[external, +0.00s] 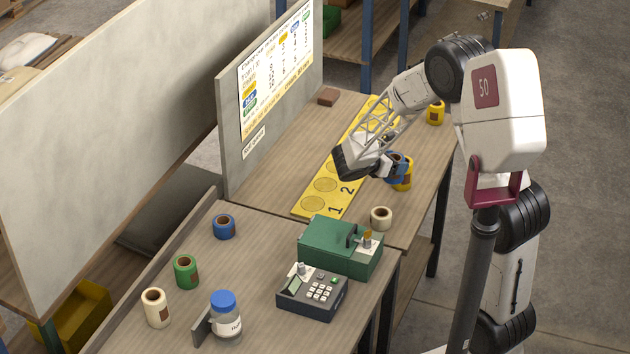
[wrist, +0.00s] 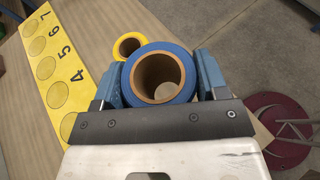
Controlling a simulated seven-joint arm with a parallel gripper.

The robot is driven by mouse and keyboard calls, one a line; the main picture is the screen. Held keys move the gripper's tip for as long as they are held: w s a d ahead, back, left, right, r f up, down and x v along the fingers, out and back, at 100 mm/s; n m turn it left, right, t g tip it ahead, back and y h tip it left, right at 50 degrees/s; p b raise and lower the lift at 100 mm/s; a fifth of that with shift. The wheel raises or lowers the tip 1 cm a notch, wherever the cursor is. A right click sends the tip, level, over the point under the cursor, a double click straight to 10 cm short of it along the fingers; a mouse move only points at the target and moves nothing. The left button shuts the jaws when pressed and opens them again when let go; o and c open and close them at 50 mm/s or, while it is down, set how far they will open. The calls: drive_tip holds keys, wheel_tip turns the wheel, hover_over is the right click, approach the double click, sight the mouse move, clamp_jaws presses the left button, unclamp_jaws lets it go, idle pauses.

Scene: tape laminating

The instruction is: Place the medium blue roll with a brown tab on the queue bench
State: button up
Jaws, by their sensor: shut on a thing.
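My gripper (external: 386,166) is shut on a blue roll (external: 397,160), with a finger on each side of it. In the wrist view my gripper (wrist: 162,78) holds the blue roll (wrist: 160,49) with its brown core facing the camera; a brown tab cannot be made out there. The roll is over the right part of the far bench (external: 275,165), right of a yellow numbered strip (external: 333,190). Another blue roll (external: 224,227) stands on the near bench (external: 180,325).
A second yellow roll (external: 436,113) stands at the far right, a cream roll (external: 381,218) near the front. The near bench holds a green machine (external: 335,255), a keypad device (external: 312,295), a blue-lidded jar (external: 225,318), a green roll (external: 186,271) and a cream roll (external: 156,308). An upright board (external: 232,130) lines the left.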

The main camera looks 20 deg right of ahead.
drive_tip(key=shift+d, duration=0.1)
idle(0.3)
wheel_tip(320, 180, down, 6)
drive_tip(key=shift+f, duration=0.15)
idle(0.3)
drive_tip(key=shift+f, duration=1.85)
drive_tip(key=shift+f, duration=0.15)
drive_tip(key=o, duration=0.9)
drive_tip(key=shift+o, duration=0.2)
